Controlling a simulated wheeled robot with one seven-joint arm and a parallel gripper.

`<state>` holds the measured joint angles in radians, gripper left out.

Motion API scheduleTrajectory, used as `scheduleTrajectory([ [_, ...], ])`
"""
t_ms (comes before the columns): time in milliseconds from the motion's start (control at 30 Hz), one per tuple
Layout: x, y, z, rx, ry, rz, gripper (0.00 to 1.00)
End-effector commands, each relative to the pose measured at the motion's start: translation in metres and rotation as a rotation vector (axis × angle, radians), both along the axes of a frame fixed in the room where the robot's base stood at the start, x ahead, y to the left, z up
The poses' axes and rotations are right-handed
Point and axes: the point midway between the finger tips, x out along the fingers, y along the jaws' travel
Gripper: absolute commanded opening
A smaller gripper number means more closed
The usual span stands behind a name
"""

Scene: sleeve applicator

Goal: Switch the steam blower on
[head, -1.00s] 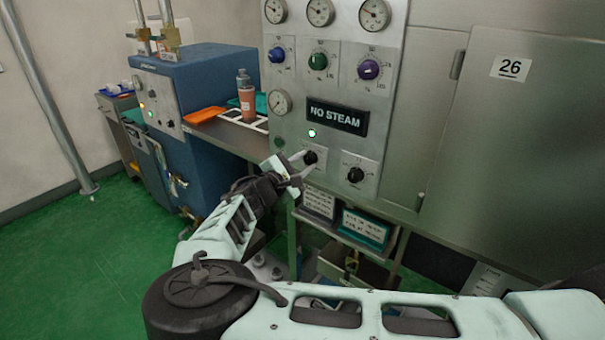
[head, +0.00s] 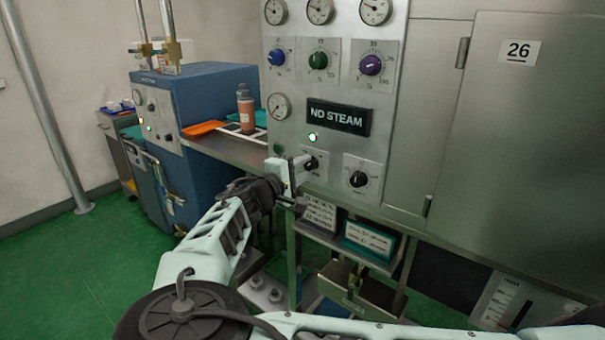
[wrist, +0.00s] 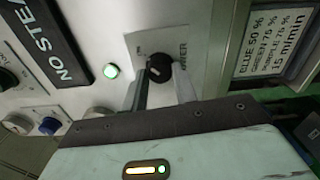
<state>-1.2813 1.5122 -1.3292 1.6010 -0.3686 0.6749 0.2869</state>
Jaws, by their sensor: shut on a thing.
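The steam machine's pale control panel (head: 330,88) carries a black sign reading "NO STEAM" (head: 340,117). A small green light (head: 313,137) is lit below the sign. Under it is a black rotary knob (head: 312,163) on a square plate, which also shows in the wrist view (wrist: 159,68) beside lettering that is partly hidden. My gripper (head: 304,166) is at this knob; in the wrist view its two fingers (wrist: 160,88) stand on either side of the knob, shut on it. A second black knob (head: 358,179) on its own plate is to the right, clear of my gripper.
Above are blue (head: 277,57), green (head: 318,60) and purple (head: 370,65) knobs and several gauges. An orange tray (head: 203,128) and a bottle (head: 246,110) are on the shelf at left. Framed signs (head: 370,240) hang below the panel. Green floor is free at left.

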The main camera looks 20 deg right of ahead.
Motion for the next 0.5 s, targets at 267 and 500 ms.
scheduleTrajectory([
  [267, -0.0008, -0.0002, -0.001, 0.01, -0.01, -0.002, 0.06],
  [500, -0.0007, -0.0001, -0.0012, 0.009, -0.009, -0.001, 0.37],
])
